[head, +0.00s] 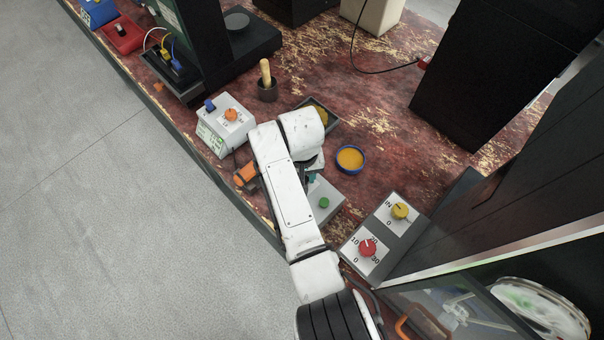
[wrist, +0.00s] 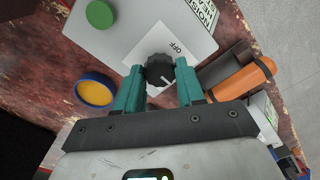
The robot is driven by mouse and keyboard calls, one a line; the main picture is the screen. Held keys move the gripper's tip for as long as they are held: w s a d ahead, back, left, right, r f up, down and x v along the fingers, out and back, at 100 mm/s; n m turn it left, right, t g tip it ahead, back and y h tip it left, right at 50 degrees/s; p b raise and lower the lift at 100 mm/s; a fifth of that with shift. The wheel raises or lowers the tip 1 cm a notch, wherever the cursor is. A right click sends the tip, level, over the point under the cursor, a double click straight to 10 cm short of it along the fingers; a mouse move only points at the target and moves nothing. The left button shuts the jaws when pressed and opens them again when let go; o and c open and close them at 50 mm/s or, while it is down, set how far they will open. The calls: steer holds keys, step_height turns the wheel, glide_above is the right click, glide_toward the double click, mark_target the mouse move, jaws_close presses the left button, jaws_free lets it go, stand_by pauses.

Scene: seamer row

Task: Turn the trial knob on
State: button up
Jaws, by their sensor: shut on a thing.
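A black knob (wrist: 160,71) stands on a white plate marked OFF, on a light grey box (wrist: 140,25) with a green button (wrist: 100,14). A white line shows on the knob, toward the lower right in the wrist view. My gripper (wrist: 160,82) has its teal fingers on either side of the knob and is shut on it. In the head view, the grey box (head: 329,191) and its green button (head: 324,202) show beside my arm, which hides the knob. Only a little of my gripper (head: 312,178) shows there.
An orange-handled tool (wrist: 243,78) lies close beside the box. A blue dish of orange stuff (head: 350,159) stands nearby. A panel with yellow and red knobs (head: 382,237) is at right; a box with an orange knob (head: 224,124) is at left. Tall dark machines stand behind.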

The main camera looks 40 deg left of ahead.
steer(key=shift+w+r, duration=0.1)
steer(key=o, duration=1)
step_height(320, 180, up, 11)
steer(key=shift+f+b, duration=0.15)
steer(key=shift+b, duration=0.15)
stand_by(0.4)
